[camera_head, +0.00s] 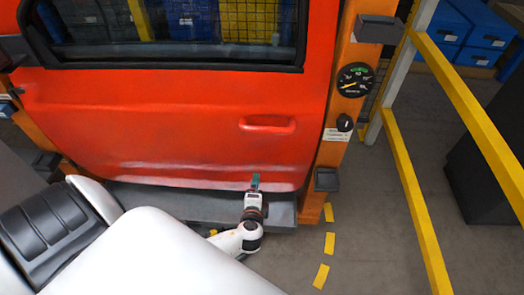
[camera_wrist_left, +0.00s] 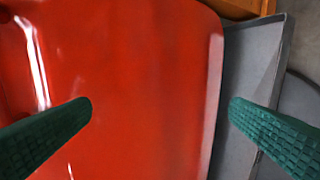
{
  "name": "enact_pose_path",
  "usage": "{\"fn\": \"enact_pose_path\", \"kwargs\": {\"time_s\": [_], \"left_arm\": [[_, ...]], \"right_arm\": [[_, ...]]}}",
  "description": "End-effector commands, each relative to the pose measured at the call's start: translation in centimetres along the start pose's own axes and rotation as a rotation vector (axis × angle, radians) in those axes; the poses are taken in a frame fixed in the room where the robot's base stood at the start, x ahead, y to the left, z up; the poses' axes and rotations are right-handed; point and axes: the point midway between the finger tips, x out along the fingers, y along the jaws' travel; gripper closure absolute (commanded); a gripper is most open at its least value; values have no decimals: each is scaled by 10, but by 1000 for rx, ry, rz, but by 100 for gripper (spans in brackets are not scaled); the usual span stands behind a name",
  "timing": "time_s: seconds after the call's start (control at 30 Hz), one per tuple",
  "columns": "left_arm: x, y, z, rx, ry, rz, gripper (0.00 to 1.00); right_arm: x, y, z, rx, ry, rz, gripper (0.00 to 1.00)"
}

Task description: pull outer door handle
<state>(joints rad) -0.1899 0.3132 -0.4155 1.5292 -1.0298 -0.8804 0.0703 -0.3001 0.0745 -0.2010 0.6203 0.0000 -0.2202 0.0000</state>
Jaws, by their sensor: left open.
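The red outer door (camera_head: 190,130) stands upright in an orange frame and fills the middle of the head view. Its red handle (camera_head: 267,124) is a horizontal bar near the door's right edge. My left gripper (camera_head: 255,182) is at the door's lower edge, below the handle and apart from it. The red door panel (camera_wrist_left: 135,60) fills much of that view, and I cannot make out the handle there. My right gripper is not in view.
A grey ledge (camera_head: 282,212) runs under the door. The orange post (camera_head: 340,100) at the right carries a round gauge (camera_head: 355,80) and a black knob (camera_head: 344,122). Yellow rails (camera_head: 405,190) stand further right. Yellow floor marks (camera_head: 321,276) lie on open floor between.

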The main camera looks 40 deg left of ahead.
Motion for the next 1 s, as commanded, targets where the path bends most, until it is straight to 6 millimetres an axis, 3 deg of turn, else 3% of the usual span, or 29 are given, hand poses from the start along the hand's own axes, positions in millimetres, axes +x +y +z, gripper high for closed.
{"fn": "enact_pose_path", "kwargs": {"time_s": [0.03, 0.1, 0.2, 0.3, 0.47, 0.8, 1.0], "left_arm": [[-4, 32, 9, 8, -9, 101, 0], [-15, 72, 17, 15, -8, 222, 0], [-32, 112, 23, 10, -5, 352, 0], [-44, 137, 25, 3, -1, 430, 0], [-41, 153, 26, -1, 2, 469, 0], [22, 180, 26, -2, 3, 466, 0], [47, 193, 26, -3, 1, 464, 0]], "right_arm": [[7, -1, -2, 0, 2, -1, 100], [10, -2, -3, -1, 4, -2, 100], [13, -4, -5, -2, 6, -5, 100], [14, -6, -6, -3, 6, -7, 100], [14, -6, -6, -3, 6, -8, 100], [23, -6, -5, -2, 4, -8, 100], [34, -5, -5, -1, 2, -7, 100]]}}
